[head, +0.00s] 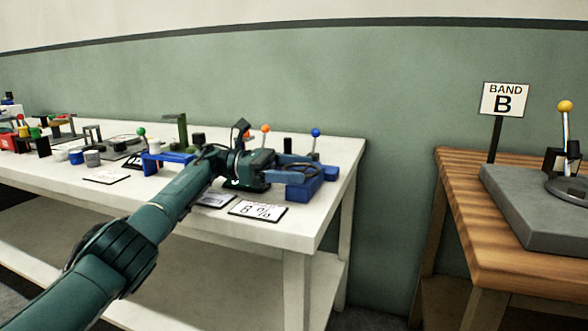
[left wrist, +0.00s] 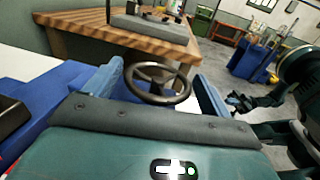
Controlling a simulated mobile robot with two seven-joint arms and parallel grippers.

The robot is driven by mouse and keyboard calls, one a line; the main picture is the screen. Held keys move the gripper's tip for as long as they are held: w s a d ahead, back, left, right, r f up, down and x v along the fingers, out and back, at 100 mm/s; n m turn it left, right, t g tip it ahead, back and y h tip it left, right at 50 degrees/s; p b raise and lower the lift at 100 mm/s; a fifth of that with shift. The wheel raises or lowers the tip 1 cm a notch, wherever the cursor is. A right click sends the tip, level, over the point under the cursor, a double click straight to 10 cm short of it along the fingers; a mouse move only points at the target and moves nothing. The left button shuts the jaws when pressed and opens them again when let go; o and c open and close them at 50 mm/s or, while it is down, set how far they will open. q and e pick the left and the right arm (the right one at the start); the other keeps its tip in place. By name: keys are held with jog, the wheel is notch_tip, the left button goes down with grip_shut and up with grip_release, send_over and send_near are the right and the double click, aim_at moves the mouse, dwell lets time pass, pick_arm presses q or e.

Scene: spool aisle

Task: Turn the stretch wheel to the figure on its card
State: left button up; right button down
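The stretch wheel is a dark spoked ring at the right end of the white bench, beside a blue block (head: 312,189). The left wrist view shows the wheel (left wrist: 158,84) clearly. My left gripper (head: 303,166) reaches over it from the left. Its two blue fingers stand apart on either side of the rim, seemingly with narrow gaps; contact is hard to judge. A white card (head: 257,211) lies in front on the bench and seems to read 8 %.
Orange-knobbed (head: 265,128) and blue-knobbed (head: 316,132) levers stand behind the gripper. Several fixtures and spools crowd the bench to the left. A gap separates it from a wooden table (head: 470,167) carrying a BAND B sign (head: 503,100) and a grey slab (head: 520,212).

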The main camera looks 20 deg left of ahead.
aim_at(294, 167)
pick_arm(q)
jog(key=shift+o, duration=0.9)
notch_tip(294, 167, up, 10)
jog(key=p, duration=0.3)
